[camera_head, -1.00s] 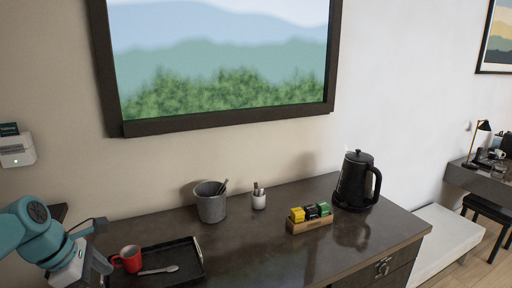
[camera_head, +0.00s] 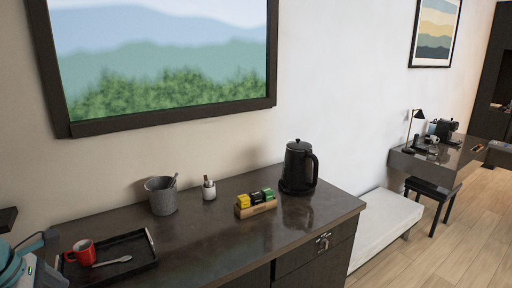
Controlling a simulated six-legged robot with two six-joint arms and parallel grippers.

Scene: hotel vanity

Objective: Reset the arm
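Part of my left arm shows at the lower left edge, in teal and white. My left gripper (camera_head: 48,277) is mostly cut off by the frame edge and beside the black tray, so I cannot tell if it is open or shut. My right arm and gripper are not in view. A red mug (camera_head: 82,252) and a spoon (camera_head: 112,261) rest on the black tray (camera_head: 140,268) close to my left arm.
The dark vanity top (camera_head: 220,245) also carries a grey bucket (camera_head: 162,197), a small white holder (camera_head: 209,190), a wooden box of packets (camera_head: 256,206) and a black kettle (camera_head: 298,170). A white bench (camera_head: 383,228), a desk (camera_head: 435,160) and clear floor (camera_head: 440,255) lie to the right.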

